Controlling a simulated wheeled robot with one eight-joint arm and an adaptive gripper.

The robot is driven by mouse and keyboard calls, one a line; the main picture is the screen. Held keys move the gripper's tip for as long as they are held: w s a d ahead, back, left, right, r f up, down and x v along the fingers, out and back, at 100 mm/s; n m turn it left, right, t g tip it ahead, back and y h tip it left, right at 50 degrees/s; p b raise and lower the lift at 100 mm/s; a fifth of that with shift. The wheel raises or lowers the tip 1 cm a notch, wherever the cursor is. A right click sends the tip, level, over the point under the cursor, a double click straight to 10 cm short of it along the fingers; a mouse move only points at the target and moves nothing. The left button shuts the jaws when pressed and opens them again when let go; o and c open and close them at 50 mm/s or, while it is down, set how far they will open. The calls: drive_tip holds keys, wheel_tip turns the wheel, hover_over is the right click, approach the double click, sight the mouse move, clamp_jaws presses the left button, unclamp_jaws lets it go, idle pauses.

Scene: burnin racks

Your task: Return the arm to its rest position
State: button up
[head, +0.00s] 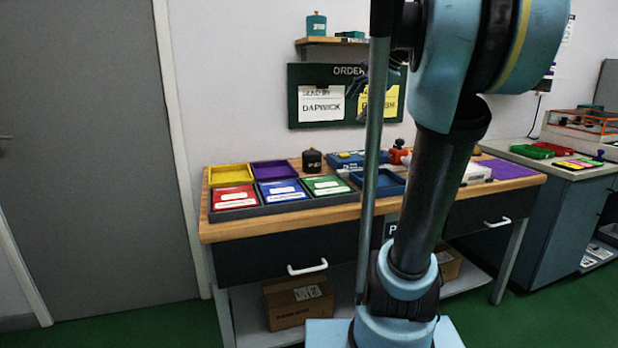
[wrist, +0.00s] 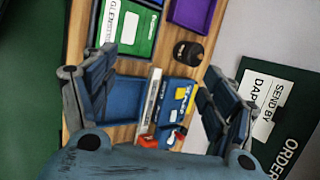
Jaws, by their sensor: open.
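My gripper (wrist: 160,78) is open in the wrist view, its two dark blue-grey fingers spread wide with nothing held between them. Beyond them are the wooden bench top and its items, apart from the fingers. In the head view my arm (head: 440,190) rises upright in front of the bench, and its upper links fill the top right. Part of my gripper (head: 382,82) shows behind the arm and pole, in front of the order board; the rest is hidden.
The wooden bench (head: 225,232) holds coloured trays, including a red one (head: 234,197), a dark canister (head: 312,160) and a blue box (head: 347,159). The green order board (head: 307,76) hangs behind. A side counter (head: 545,165) stands at right. Green floor is clear at front left.

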drive_tip(key=s+d+f+n+g+h, duration=0.1)
drive_tip(key=s+f+n, duration=0.3)
drive_tip(key=s+f, duration=0.4)
drive_tip(key=s+d+f+n+h, duration=0.1)
drive_tip(key=s+f+n+h, duration=0.1)
drive_tip(key=s+f+n, duration=0.3)
drive_tip(key=s+d+f+n+g+h, duration=0.1)
drive_tip(key=s+f+n, duration=0.3)
drive_tip(key=s+f, duration=0.8)
wheel_tip(320, 180, down, 12)
drive_tip(key=shift+s+d+r+g+h, duration=0.2)
drive_tip(key=shift+d+g+h, duration=0.1)
drive_tip(key=shift+h, duration=0.4)
